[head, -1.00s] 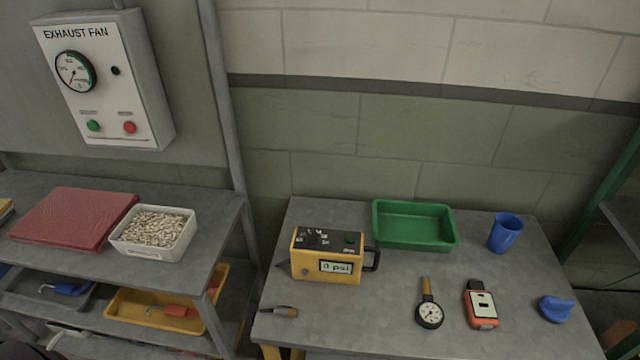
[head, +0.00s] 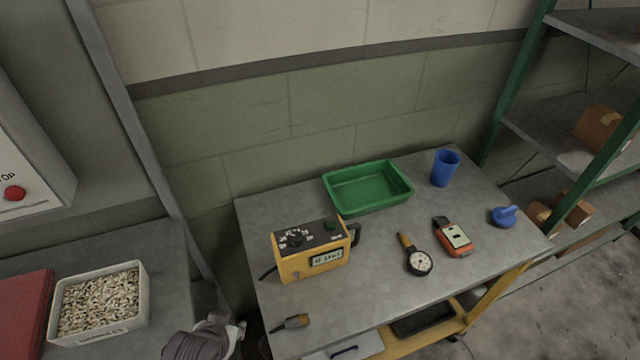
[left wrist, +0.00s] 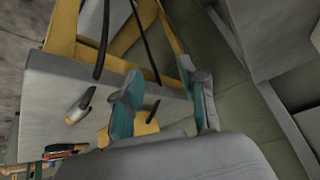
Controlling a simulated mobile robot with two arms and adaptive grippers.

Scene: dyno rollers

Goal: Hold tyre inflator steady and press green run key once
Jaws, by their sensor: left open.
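The tyre inflator (head: 296,262), a yellow box with a dark top, a dial, a side handle and a small display, stands upright on the grey bench. The green key (head: 331,226) is on its top, near the handle side. My left gripper (head: 226,326) is low in the head view, left of the bench's front corner, apart from the inflator. In the left wrist view its two teal-padded fingers (left wrist: 160,102) are spread with nothing held. A yellow patch behind them there is partly hidden; I cannot tell for sure that it is the inflator. My right gripper is out of view.
A green tray (head: 350,207), blue cup (head: 445,168), dial gauge (head: 418,262), orange meter (head: 455,238) and blue object (head: 504,216) stand further right. A tub of pale pieces (head: 143,305) is on the left shelf.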

